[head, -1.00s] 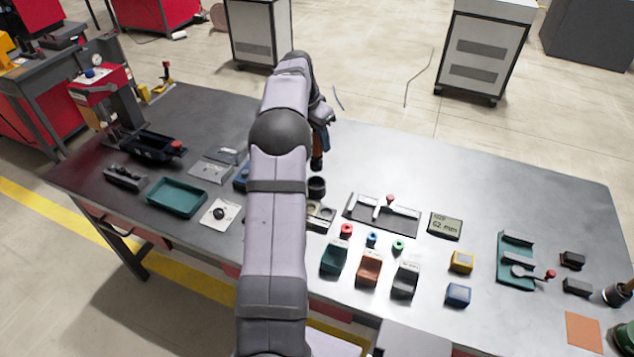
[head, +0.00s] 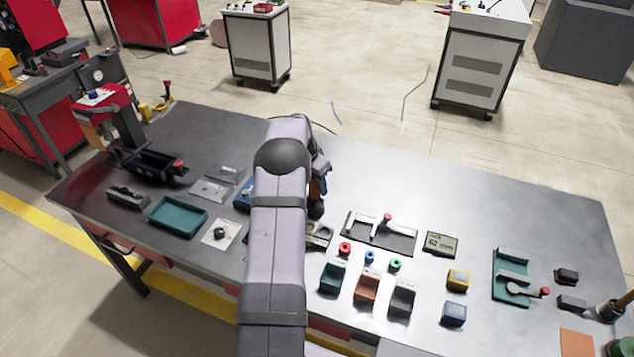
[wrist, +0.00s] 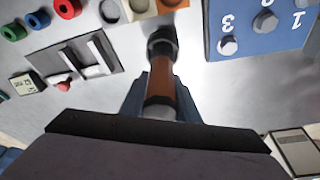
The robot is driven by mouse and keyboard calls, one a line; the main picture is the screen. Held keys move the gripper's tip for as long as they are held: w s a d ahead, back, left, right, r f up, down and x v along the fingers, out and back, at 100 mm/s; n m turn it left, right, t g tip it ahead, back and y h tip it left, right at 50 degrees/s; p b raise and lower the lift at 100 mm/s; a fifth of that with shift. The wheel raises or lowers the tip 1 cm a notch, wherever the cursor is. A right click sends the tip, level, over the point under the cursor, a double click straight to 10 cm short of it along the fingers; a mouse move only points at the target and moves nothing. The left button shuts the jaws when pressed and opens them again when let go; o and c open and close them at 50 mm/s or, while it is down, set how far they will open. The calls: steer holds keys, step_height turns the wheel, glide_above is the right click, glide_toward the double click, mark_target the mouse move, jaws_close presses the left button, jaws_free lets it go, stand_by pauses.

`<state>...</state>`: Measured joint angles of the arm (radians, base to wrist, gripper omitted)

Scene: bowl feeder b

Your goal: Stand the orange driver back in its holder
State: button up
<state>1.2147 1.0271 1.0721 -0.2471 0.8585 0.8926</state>
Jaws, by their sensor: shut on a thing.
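The orange driver (wrist: 160,84) is between the two blue-grey fingers of my gripper (wrist: 161,92), which is shut on its handle. The driver's far end meets the black round holder (wrist: 162,36) in the wrist view. I cannot tell how deep it sits in the holder. In the head view the holder (head: 316,209) is a dark shape directly below my gripper (head: 318,186), just right of my arm. The driver is mostly hidden there.
A blue numbered block (wrist: 262,28) stands close to the holder. A grey fixture with a red knob (head: 380,233), coloured rings and small bins lie to the right. A teal tray (head: 177,217) is at left. Bare bench lies behind the fixture.

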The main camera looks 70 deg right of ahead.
steer(key=shift+f, duration=0.1)
steer(key=shift+f, duration=0.1)
steer(key=o, duration=1.1)
steer(key=shift+o, duration=0.2)
steer(key=b+v, duration=0.3)
steer(key=v, duration=0.9)
steer(key=shift+b, duration=0.3)
